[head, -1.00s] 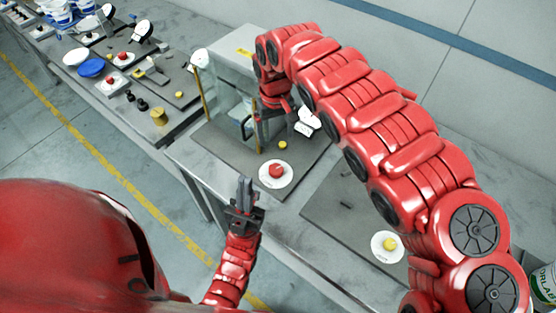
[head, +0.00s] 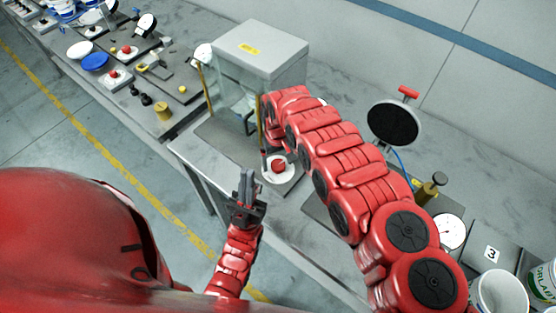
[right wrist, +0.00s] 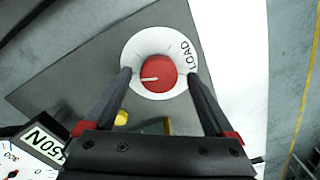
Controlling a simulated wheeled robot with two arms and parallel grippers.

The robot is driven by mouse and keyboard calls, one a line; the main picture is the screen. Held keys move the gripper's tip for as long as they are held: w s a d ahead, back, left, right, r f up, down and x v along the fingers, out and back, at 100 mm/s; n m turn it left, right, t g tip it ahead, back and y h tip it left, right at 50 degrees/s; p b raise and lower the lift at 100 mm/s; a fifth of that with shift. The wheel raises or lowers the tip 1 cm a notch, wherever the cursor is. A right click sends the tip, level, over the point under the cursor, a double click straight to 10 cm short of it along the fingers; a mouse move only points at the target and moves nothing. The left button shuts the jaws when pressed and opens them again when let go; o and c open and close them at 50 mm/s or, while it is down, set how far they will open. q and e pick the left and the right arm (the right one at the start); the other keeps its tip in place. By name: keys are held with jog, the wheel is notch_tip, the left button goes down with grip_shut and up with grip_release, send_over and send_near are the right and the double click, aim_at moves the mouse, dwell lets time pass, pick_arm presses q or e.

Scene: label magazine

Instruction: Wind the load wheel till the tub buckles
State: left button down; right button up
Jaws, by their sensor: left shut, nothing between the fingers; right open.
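The load wheel is a red knob (right wrist: 158,74) with a pale pointer line, on a white disc marked LOAD (right wrist: 145,43). In the head view the knob (head: 278,166) sits at the front of the grey machine (head: 262,50). My right gripper (right wrist: 159,79) is open, its fingers either side of the knob. Whether they touch it I cannot tell. My left gripper (head: 247,182) is shut and empty, left of the wheel, off the table's front edge. Behind the machine's clear front is a dark frame (head: 238,115); I cannot make out a tub there.
A yellow button (right wrist: 121,117) and a partly cut-off white gauge (right wrist: 22,165) lie close by the right gripper. A round black disc with a red handle (head: 395,122), another gauge (head: 450,231) and a white bucket (head: 500,292) stand to the right. Other stations line the bench to the left.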

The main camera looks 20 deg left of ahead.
jog(key=shift+f, duration=0.35)
jog(key=c, duration=1.4)
jog(key=shift+f+m+b, duration=0.15)
jog(key=shift+m+b, duration=0.7)
jog(key=shift+m, duration=0.05)
jog(key=shift+f+m+b, duration=0.15)
jog(key=shift+m+b, duration=0.7)
jog(key=shift+m, duration=0.05)
jog(key=shift+m+b, duration=0.9)
jog(key=shift+b, duration=0.2)
jog(key=shift+r+m+b, duration=0.2)
jog(key=shift+m+b, duration=0.5)
jog(key=o, duration=1.4)
